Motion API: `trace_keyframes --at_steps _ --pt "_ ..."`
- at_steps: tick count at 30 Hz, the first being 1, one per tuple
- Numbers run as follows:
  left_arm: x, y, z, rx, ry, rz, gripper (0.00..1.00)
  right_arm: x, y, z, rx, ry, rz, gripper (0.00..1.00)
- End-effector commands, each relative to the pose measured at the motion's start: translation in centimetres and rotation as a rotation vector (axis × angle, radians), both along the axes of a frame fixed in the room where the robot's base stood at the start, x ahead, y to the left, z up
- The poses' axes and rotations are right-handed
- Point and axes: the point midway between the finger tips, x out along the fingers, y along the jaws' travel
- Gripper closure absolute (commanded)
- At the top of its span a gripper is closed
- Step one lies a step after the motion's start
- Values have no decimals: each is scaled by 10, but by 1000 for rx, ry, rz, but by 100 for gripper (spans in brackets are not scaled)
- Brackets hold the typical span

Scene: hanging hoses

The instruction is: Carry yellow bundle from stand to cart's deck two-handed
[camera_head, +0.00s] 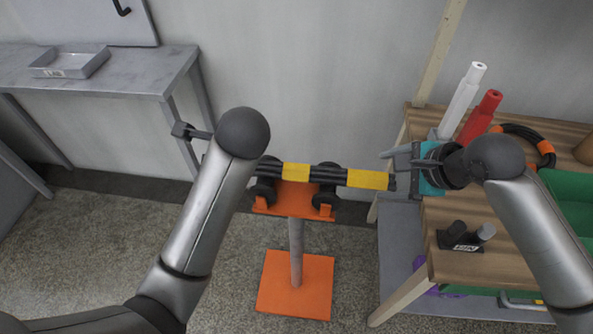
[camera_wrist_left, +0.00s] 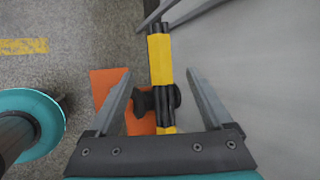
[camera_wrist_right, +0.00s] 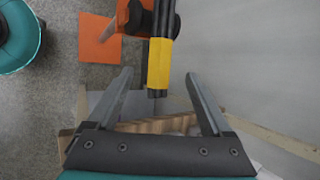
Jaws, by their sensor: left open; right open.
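The yellow bundle (camera_head: 368,179) is several black hoses with yellow bands. It lies level across the black rollers of the orange stand (camera_head: 294,285); its left end is hidden behind my left arm in the head view. My right gripper (camera_head: 389,160) is open at the bundle's right end. In the right wrist view the bundle's end (camera_wrist_right: 159,62) lies between the open fingers, not gripped. My left gripper (camera_wrist_left: 158,78) is open, with the bundle (camera_wrist_left: 160,60) running between its fingers and apart from both. In the head view it is hidden by my left arm.
A wood-topped unit (camera_head: 470,206) stands at right, holding white and red tubes, a black coil and a green tray (camera_head: 570,200). Below is a grey lower deck (camera_head: 400,280). A grey table (camera_head: 110,80) stands at back left. The wall is close behind the stand.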

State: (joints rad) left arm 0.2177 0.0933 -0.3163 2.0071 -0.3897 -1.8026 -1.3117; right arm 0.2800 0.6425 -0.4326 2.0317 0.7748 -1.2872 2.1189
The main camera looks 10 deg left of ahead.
Motion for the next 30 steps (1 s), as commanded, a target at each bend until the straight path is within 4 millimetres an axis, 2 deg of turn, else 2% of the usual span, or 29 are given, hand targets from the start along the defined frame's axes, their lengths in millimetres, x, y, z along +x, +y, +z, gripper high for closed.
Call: trace_keyframes --at_steps 9,15,22,30 --pt "25 21 -45 1 3 1 16 25 21 -44 0 1 0 16" --pt "38 31 -65 1 1 1 16 38 31 -65 0 1 0 16" --pt "46 38 -78 0 0 1 16 46 38 -78 1 -1 0 16" --pt "47 39 -81 0 -1 0 16 47 39 -81 0 -1 0 16"
